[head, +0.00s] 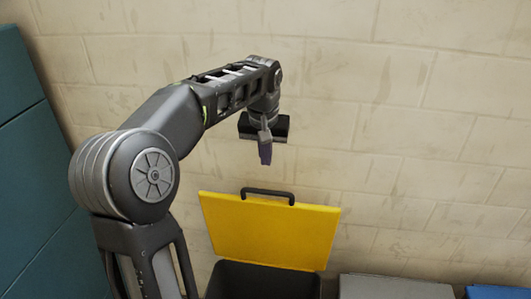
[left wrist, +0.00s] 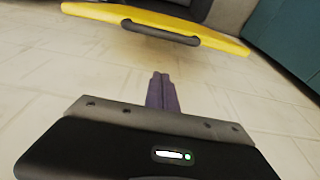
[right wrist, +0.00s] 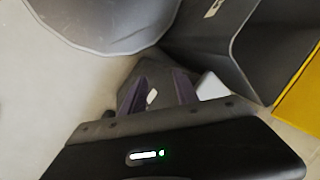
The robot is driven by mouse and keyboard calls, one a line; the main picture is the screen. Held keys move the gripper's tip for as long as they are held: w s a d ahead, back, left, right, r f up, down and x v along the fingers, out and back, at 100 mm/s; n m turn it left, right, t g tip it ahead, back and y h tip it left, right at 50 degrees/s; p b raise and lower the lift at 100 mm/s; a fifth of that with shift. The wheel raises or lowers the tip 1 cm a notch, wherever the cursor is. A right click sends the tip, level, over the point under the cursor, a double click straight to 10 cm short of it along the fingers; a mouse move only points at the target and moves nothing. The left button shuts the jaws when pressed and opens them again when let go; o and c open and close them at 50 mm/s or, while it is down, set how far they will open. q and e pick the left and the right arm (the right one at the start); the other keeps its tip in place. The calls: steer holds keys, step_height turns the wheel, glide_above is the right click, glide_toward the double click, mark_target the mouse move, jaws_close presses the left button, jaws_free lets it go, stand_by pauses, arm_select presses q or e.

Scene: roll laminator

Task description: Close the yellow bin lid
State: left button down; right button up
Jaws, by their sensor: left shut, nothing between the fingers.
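The yellow bin lid (head: 270,230) stands raised and open, leaning back near the wall, with a black handle (head: 267,192) on its top edge. The dark bin (head: 262,283) below it is open, and only its upper part shows. My left gripper (head: 265,154) is shut and empty, above the handle and apart from it. The left wrist view shows the lid (left wrist: 120,14) and handle (left wrist: 160,33) beyond its closed fingers (left wrist: 161,78). My right gripper (right wrist: 160,82) shows only in the right wrist view, with its fingers apart; part of the yellow lid (right wrist: 305,98) is at the right edge.
A pale block wall (head: 400,120) rises close behind the lid. A grey lid (head: 390,288) and a blue one (head: 497,291) lie to the right of the open bin. A teal cabinet (head: 40,160) stands at the left. A grey rounded object (right wrist: 110,22) shows in the right wrist view.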

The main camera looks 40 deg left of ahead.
arm_select(q)
steer(key=f, duration=0.2)
steer(key=s+f+p, duration=0.1)
steer(key=f, duration=0.1)
steer(key=s+d+f, duration=0.1)
steer(key=f, duration=0.1)
steer(key=shift+p, duration=0.35)
steer(key=shift+f, duration=0.2)
steer(key=shift+d, duration=0.1)
